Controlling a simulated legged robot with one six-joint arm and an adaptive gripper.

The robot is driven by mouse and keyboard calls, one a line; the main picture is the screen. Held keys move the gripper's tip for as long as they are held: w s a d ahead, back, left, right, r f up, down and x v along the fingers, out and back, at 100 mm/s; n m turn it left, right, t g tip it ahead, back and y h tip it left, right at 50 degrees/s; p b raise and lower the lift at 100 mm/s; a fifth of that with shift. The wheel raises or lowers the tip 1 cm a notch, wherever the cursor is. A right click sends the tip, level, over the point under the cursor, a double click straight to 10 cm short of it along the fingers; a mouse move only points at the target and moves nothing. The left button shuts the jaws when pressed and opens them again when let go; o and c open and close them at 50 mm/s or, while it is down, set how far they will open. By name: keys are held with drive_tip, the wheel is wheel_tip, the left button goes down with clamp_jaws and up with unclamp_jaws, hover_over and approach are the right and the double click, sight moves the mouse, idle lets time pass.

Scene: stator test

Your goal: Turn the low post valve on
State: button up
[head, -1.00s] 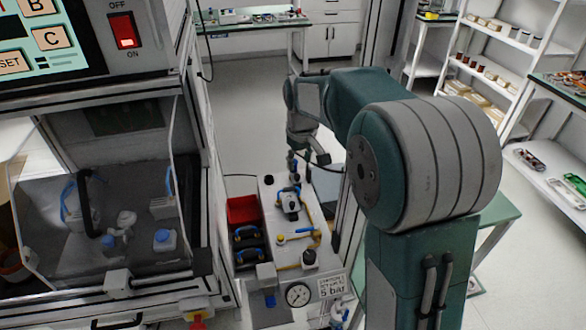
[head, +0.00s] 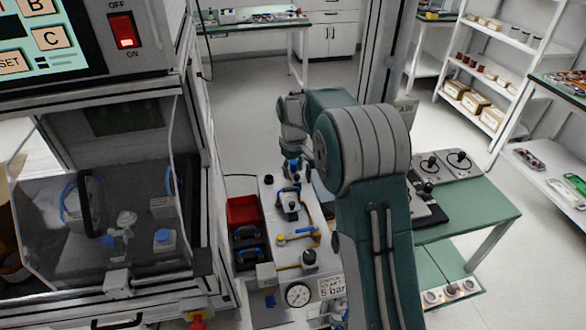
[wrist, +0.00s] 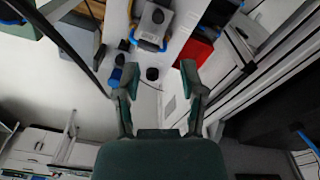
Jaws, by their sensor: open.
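A pale bench panel (head: 272,222) carries several valves and fittings. A short round black knob (head: 268,180) stands at its far end; a black knob also shows between my fingertips in the wrist view (wrist: 152,73). A blue-topped post (wrist: 116,72) is close to the left fingertip in the wrist view. I cannot tell for sure which is the low post valve, or whether it is on. My gripper (wrist: 155,80) is open and empty, its two fingers apart; in the head view the arm hides most of it.
A glass-fronted cabinet (head: 105,215) is at left, a green table (head: 478,212) at right.

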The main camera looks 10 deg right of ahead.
clamp_jaws()
drive_tip(key=s+r+m+t, duration=0.2)
drive_tip(key=s+r, duration=1.2)
drive_tip(key=s+d+r+m+t, duration=0.1)
drive_tip(key=s+r+m, duration=0.15)
drive_tip(key=s, duration=0.55)
drive_tip(key=s+d+r+m+t, duration=0.1)
drive_tip(key=s+r+m, duration=0.15)
drive_tip(key=s, duration=0.65)
drive_tip(key=w+d+r+m+g+y, duration=0.1)
drive_tip(key=w+d+r+m+y, duration=0.15)
drive_tip(key=d+m, duration=0.45)
drive_tip(key=w+d+r+m+g+y, duration=0.1)
drive_tip(key=w+d+r+m+y, duration=0.3)
drive_tip(key=d, duration=0.6)
drive_tip(key=d+r+m+g+h, duration=0.1)
drive_tip(key=d+m, duration=0.6)
drive_tip(key=d, duration=0.1)
drive_tip(key=w+a+f, duration=0.2)
drive_tip(key=a+f, duration=0.7)
drive_tip(key=shift+w+a, duration=0.15)
drive_tip(key=shift+w, duration=0.05)
